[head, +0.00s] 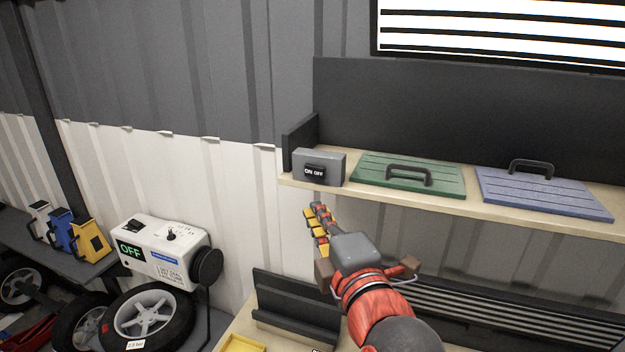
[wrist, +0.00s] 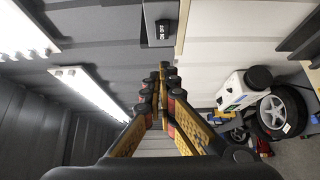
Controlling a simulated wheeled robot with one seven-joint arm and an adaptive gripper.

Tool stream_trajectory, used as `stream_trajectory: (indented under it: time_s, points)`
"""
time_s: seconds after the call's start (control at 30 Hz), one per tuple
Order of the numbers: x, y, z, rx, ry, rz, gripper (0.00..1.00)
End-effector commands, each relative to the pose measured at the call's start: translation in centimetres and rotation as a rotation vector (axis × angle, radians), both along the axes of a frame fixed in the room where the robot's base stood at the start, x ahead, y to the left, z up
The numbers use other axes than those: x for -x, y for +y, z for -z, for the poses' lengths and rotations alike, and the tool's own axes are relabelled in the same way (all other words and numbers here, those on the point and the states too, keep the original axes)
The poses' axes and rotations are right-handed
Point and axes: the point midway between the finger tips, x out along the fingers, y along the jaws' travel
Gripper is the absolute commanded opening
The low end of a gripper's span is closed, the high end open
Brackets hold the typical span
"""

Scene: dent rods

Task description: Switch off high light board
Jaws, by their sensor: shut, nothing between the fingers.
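A grey switch box (head: 331,160) sits at the left end of the wooden shelf. Its front has a black ON/OFF rocker (head: 314,172), and I cannot tell which side is pressed. The rocker also shows in the wrist view (wrist: 162,30), just beyond my fingertips. A lit striped light board (head: 500,32) is on the wall above the shelf. My gripper (head: 316,212) is shut and empty, just below and in front of the box, apparently not touching it. The shut fingertips (wrist: 164,68) also show in the wrist view.
A green lid (head: 445,178) and a blue lid (head: 545,197) with handles lie on the shelf (head: 390,199), right of the box. A white machine (head: 165,262) reading OFF and a wheel (head: 150,315) stand lower left. Lit lamps (wrist: 92,92) show in the wrist view.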

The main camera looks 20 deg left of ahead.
Motion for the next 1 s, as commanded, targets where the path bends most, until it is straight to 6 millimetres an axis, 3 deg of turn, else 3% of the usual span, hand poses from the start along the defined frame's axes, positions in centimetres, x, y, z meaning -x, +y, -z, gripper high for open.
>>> stream_trajectory:
  time_s: [0.37,0.9,1.0]
  points:
    - [-0.8,0.5,0.0,-0.001,0.003,0.001,0.00]
    - [-8.1,5.1,0.0,0.000,0.005,0.000,0.00]
    - [-9.6,5.1,-0.1,0.000,0.004,0.003,0.00]
